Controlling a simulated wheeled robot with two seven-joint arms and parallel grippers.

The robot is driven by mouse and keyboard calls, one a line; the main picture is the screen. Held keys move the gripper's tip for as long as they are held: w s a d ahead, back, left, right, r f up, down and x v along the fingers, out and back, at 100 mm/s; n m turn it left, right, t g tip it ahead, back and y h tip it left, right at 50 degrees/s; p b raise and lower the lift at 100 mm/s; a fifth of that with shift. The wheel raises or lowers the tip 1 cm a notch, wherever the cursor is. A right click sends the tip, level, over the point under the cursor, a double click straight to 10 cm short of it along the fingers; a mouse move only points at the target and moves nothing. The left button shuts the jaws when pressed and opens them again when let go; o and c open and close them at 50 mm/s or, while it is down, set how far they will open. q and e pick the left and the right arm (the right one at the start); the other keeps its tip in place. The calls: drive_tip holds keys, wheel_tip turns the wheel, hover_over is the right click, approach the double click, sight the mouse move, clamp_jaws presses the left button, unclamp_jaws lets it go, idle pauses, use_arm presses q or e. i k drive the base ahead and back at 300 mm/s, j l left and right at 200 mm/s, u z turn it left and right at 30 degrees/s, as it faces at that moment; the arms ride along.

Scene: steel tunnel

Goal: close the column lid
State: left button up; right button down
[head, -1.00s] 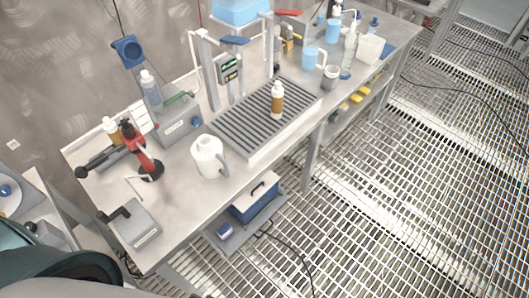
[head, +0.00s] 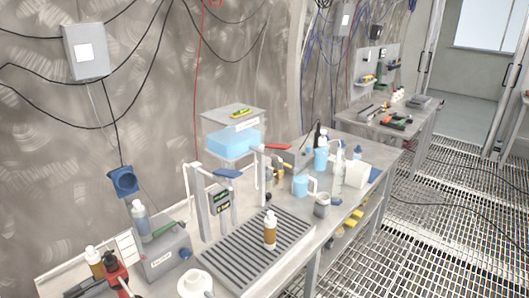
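A stand with pale upright columns (head: 201,207) rises from the bench behind a grey slatted drain tray (head: 240,259). A blue lever (head: 228,173) and a red lever (head: 278,147) sit near the tops of the uprights. A clear tank with blue contents (head: 235,141) shows above and behind them, with a grey flat top (head: 226,114) bearing a small yellow-green item. I cannot tell which part is the column lid, or whether it is open. Neither of my grippers is in view.
A brown bottle (head: 270,230) stands on the drain tray. A grey box (head: 166,250) with a bottle is on the left, a white jug (head: 195,284) in front. Blue jugs and a white container (head: 356,173) crowd the right end. Grated floor (head: 440,240) lies open on the right.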

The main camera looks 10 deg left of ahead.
sight(124, 180)
drive_tip(key=u, duration=1.3)
